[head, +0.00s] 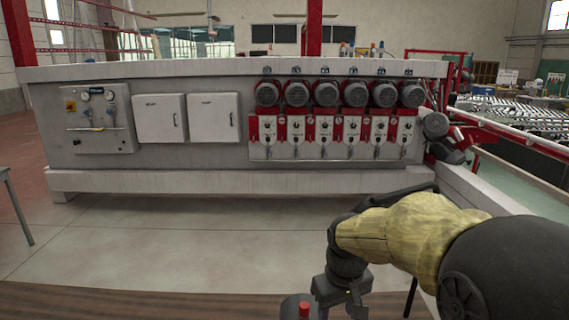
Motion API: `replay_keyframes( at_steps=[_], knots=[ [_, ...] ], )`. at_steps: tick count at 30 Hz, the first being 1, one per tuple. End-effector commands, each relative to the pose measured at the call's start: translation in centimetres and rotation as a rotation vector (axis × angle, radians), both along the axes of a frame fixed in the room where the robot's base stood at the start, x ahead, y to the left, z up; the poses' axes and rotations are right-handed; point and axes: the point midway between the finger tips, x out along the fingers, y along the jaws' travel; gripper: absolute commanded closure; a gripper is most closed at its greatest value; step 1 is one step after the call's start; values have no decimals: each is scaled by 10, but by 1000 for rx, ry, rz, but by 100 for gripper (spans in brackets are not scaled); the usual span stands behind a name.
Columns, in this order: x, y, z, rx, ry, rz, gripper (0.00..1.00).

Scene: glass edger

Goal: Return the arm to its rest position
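My arm reaches in from the right edge of the head view, with a yellow cover over its middle part. Its dark end, with my gripper (343,292), points down near the bottom edge of the picture. The fingers are not clearly seen there, so I cannot tell whether they are open or shut or hold anything. A small grey object with a red top (303,309) shows just left of the gripper, cut off by the bottom edge.
A brown wooden surface (130,304) runs along the bottom. Beyond open grey floor (200,240) stands the long grey glass edger (350,180) with a row of motors (325,94) and red-and-white units. A pale rail (480,190) lies to the right. A table leg (18,208) shows at left.

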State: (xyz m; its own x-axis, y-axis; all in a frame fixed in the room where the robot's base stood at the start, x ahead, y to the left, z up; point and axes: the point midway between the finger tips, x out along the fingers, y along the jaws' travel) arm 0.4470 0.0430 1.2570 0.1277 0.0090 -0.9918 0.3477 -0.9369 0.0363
Motion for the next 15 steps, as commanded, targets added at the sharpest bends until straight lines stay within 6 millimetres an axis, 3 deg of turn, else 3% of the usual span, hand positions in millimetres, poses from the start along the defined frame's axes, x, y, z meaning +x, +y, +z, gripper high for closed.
replay_keyframes(
  at_steps=[9, 15],
  knots=[
    [-78, -35, -66, 41, -74, -279, 53],
    [-101, -43, -80, 54, -100, -355, 53]
  ],
)
